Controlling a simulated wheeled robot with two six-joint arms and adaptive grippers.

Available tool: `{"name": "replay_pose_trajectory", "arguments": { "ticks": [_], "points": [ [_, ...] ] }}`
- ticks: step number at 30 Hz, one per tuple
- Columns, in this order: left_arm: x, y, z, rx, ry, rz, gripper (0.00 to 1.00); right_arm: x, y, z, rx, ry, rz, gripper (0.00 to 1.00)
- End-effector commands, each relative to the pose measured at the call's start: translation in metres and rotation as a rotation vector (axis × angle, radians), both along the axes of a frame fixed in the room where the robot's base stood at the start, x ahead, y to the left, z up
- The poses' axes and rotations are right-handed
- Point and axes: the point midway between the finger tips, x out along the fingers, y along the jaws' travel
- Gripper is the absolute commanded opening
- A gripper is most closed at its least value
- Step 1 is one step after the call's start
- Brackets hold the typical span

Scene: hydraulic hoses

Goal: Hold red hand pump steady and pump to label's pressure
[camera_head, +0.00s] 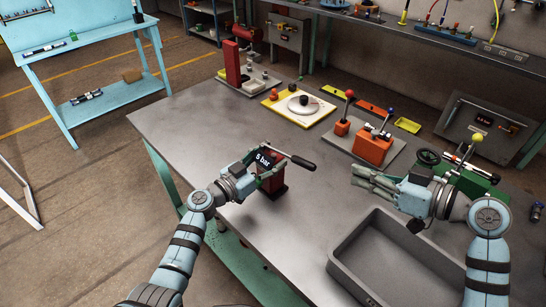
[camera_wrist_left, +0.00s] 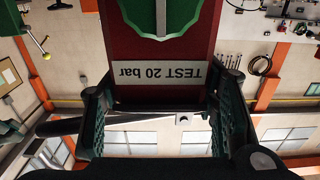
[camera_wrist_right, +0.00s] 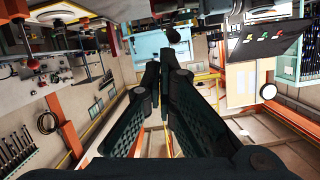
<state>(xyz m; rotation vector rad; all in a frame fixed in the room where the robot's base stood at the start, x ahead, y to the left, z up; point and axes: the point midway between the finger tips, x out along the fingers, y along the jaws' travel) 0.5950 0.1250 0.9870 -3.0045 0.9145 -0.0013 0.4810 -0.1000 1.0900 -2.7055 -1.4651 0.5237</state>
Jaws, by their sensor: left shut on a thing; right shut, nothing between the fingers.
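The red hand pump (camera_head: 278,186) stands on the workbench, its black-gripped lever (camera_head: 300,161) pointing right. A dark display (camera_head: 264,158) at its top reads "5 bar". My left gripper (camera_head: 264,180) is shut on the pump body from the left. In the left wrist view, its fingers (camera_wrist_left: 165,120) lie on both sides of the red body (camera_wrist_left: 135,45). A white label (camera_wrist_left: 157,74), upside down there, reads "TEST 20 bar", below a partly seen green round part (camera_wrist_left: 160,18). My right gripper (camera_head: 368,178) is shut and empty, right of the lever and apart from it; its fingers (camera_wrist_right: 163,75) show in the right wrist view.
A grey tray (camera_head: 345,270) is at the front right. An orange lever unit (camera_head: 372,149) and a yellow board (camera_head: 275,104) stand farther back. The bench left of the pump is clear.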

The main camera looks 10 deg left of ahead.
Motion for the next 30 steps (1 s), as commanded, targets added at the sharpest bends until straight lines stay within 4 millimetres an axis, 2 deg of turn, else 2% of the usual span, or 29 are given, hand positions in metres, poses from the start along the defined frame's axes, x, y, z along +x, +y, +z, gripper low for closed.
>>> {"name": "replay_pose_trajectory", "arguments": {
  "ticks": [2,6,8,12,23,26,30],
  "points": [
    [-0.001,0.000,-0.002,0.001,0.004,-0.001,0.00,0.009,0.007,0.029,0.020,-0.061,0.008,0.00],
    [-0.001,-0.001,-0.002,0.001,0.004,-0.002,0.00,0.025,0.031,0.102,0.001,-0.157,0.037,0.00],
    [-0.001,-0.001,-0.002,0.001,0.004,-0.002,0.00,0.025,0.040,0.117,-0.044,-0.105,0.038,0.00],
    [-0.001,0.000,-0.002,0.001,0.004,-0.001,0.00,0.020,0.033,0.086,-0.118,0.086,0.000,0.00],
    [-0.001,0.000,-0.002,0.001,0.004,-0.002,0.00,0.020,0.035,0.083,-0.113,0.102,-0.001,0.00],
    [-0.001,-0.001,-0.002,0.001,0.004,-0.002,0.00,0.025,0.043,0.079,-0.112,0.103,0.000,0.00],
    [-0.001,-0.001,-0.002,0.001,0.004,-0.002,0.00,0.036,0.063,0.068,-0.110,0.104,0.002,0.00]
  ]
}}
